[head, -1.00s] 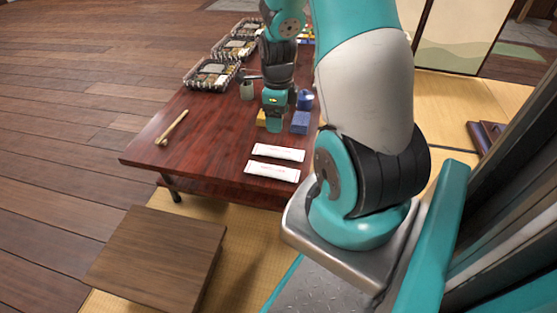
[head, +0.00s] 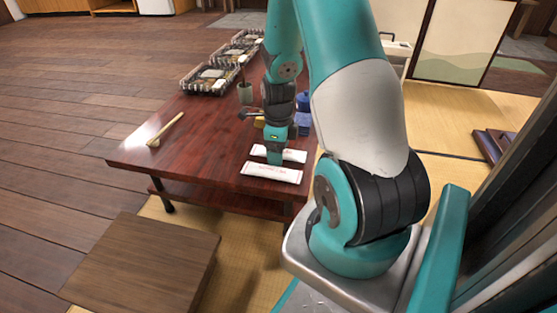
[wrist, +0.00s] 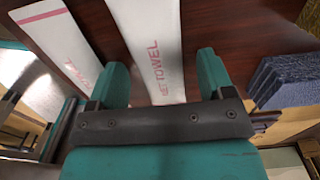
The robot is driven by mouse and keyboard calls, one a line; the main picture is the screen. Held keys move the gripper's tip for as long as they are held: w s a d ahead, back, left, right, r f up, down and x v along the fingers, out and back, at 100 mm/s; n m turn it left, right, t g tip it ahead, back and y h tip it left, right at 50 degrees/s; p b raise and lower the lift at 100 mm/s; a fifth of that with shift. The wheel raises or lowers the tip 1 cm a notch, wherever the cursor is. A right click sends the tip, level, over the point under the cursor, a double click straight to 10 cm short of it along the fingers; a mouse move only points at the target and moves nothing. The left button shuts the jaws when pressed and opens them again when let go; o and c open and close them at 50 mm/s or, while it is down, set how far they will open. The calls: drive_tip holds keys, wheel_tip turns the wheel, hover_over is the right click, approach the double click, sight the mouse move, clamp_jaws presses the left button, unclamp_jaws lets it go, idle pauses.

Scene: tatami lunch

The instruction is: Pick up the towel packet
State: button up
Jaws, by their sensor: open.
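Two white towel packets lie side by side on the dark red table (head: 150,140). The far packet (head: 293,156) is partly hidden by my gripper (head: 275,161) in the head view; the near packet (head: 271,173) lies just in front of it. In the wrist view my gripper (wrist: 162,62) is open. One packet (wrist: 152,40), with pink "WET TOWEL" lettering, passes between its two fingers, and the fingers stand apart from its sides. The other packet (wrist: 52,35) lies to the left, outside the fingers. The gap between fingertips and table cannot be judged.

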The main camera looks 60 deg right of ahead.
drive_tip(key=shift+r, duration=0.1)
drive_tip(key=c, duration=1)
